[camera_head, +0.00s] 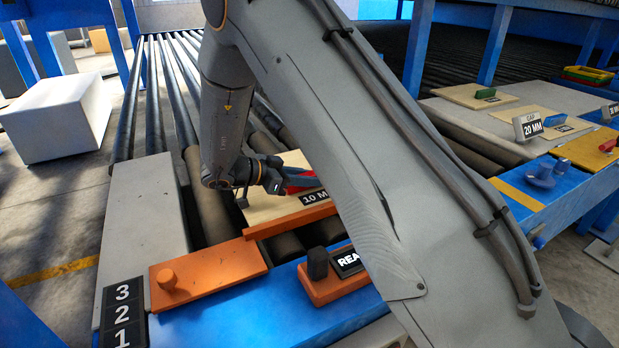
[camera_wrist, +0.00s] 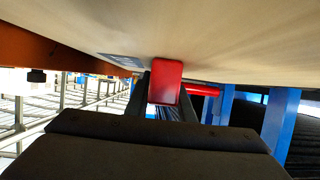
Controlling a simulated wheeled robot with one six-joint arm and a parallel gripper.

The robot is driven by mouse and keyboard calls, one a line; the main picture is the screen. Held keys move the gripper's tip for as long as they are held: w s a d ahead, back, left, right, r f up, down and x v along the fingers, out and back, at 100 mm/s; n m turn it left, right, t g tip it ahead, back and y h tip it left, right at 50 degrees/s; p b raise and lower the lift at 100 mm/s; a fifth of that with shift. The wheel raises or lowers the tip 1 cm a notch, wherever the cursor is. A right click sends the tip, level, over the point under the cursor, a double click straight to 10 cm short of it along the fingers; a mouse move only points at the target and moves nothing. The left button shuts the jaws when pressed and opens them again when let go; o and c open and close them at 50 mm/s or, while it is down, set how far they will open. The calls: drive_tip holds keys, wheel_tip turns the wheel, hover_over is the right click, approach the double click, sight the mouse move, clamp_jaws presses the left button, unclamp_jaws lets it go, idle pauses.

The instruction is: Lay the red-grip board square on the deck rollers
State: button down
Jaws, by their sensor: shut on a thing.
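The red-grip board is a pale wooden panel (camera_head: 262,208) with a black label reading "10 M", partly hidden by my arm. It lies at or just above the dark deck rollers (camera_head: 205,195); I cannot tell whether it touches them. My gripper (camera_head: 278,182) is shut on its red grip (camera_head: 302,182). In the wrist view the board (camera_wrist: 220,40) fills the top, and the red grip (camera_wrist: 165,82) sits between the fingers of my gripper (camera_wrist: 164,100). An orange bar (camera_head: 290,220) runs along the board's near edge.
An orange plate with a knob (camera_head: 205,277) and an orange block with a black knob (camera_head: 325,288) stand on the blue front rail (camera_head: 230,322). A grey side block (camera_head: 145,220) borders the rollers at left. Other boards, including a green-grip one (camera_head: 480,95), lie at right.

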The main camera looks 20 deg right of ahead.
drive_tip(key=c, duration=1.5)
unclamp_jaws()
wheel_tip(320, 180, up, 5)
drive_tip(key=b, duration=0.2)
hover_over(272, 198)
drive_tip(key=shift+w+f, duration=0.1)
